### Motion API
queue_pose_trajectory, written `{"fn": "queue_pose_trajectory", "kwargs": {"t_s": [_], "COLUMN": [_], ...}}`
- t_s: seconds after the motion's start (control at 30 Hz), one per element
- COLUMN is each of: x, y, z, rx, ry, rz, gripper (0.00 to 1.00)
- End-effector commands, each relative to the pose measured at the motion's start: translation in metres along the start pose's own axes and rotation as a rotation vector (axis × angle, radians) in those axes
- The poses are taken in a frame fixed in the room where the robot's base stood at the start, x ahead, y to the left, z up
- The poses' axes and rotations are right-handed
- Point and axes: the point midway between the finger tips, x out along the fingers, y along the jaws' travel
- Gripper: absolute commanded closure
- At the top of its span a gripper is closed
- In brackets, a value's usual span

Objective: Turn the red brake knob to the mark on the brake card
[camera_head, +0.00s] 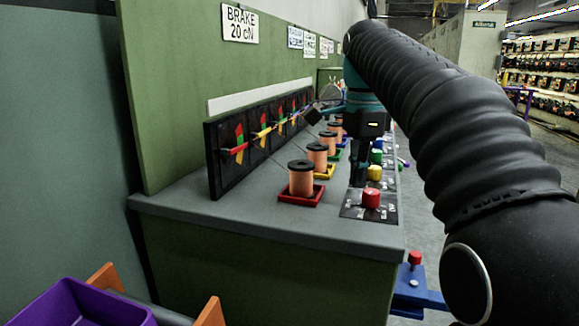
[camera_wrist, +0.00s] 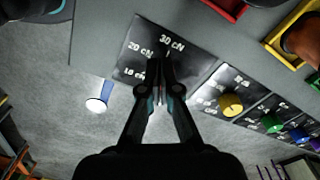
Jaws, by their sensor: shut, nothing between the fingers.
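The brake card (camera_head: 239,23) on the green panel reads "BRAKE 20 cN". The red brake knob (camera_head: 371,198) sits on a black dial plate at the near end of the bench. In the wrist view the dial plate (camera_wrist: 184,37) shows marks including 20 cN and 30 cN; the knob itself is hidden there behind my fingers. My gripper (camera_head: 360,181) points down close to the red knob, slightly beyond it in the head view. In the wrist view its fingers (camera_wrist: 160,88) are together and hold nothing. The knob's setting cannot be read.
Yellow (camera_head: 374,173), green (camera_head: 376,156) and blue knobs follow along the bench's right edge. Copper spools (camera_head: 301,180) on coloured trays stand left of them, before a row of black panels with coloured arms. A purple bin (camera_head: 85,304) is at lower left.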

Motion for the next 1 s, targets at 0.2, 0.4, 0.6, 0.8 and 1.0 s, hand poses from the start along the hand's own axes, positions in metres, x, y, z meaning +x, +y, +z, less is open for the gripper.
{"fn": "queue_pose_trajectory", "kwargs": {"t_s": [0.2, 0.4, 0.6, 0.8, 1.0], "x": [0.021, 0.025, 0.025, 0.025, 0.025], "y": [0.0, 0.0, 0.0, 0.0, 0.0], "z": [0.0, 0.0, 0.0, 0.0, -0.002], "rx": [0.0, 0.0, 0.0, 0.0, 0.0], "ry": [0.0, 0.0, 0.0, 0.0, 0.0], "rz": [-0.001, -0.001, -0.001, -0.001, -0.001], "gripper": [1.0, 1.0, 1.0, 1.0, 1.0]}}
